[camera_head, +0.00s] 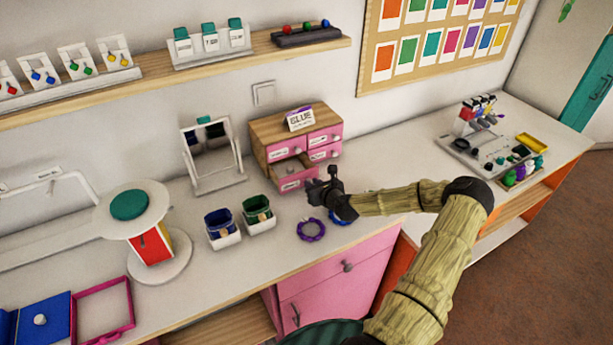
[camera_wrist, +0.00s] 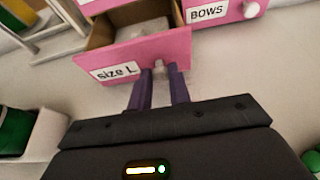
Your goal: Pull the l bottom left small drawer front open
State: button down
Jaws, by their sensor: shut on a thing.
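The small pink drawer front labelled "size L" (camera_wrist: 125,58) is the bottom left one of the wooden drawer box. It stands pulled out, and its open inside (camera_wrist: 135,28) shows with something pale in it. In the head view the drawer front (camera_head: 291,185) juts out from the box (camera_head: 268,128) toward me. My gripper (camera_wrist: 161,72) is shut on the drawer's small knob, which shows only partly between the purple-grey fingers. In the head view my gripper (camera_head: 314,188) is at the right part of the drawer front.
A "BOWS" drawer (camera_wrist: 210,12) is to the right. Blue (camera_head: 222,229) and green (camera_head: 258,215) bins stand left of my gripper. A purple bead ring (camera_head: 311,230) and a partly hidden blue one (camera_head: 339,218) lie in front. A mirror stand (camera_head: 213,155) is left of the box.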

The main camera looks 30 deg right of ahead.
jog(key=s, duration=0.4)
jog(key=shift+s+d, duration=0.1)
jog(key=shift+s, duration=0.25)
jog(key=c, duration=1.3)
grip_release()
jog(key=b+v, duration=0.3)
jog(key=v, duration=1.4)
jog(key=shift+r, duration=0.15)
jog(key=shift+s, duration=0.1)
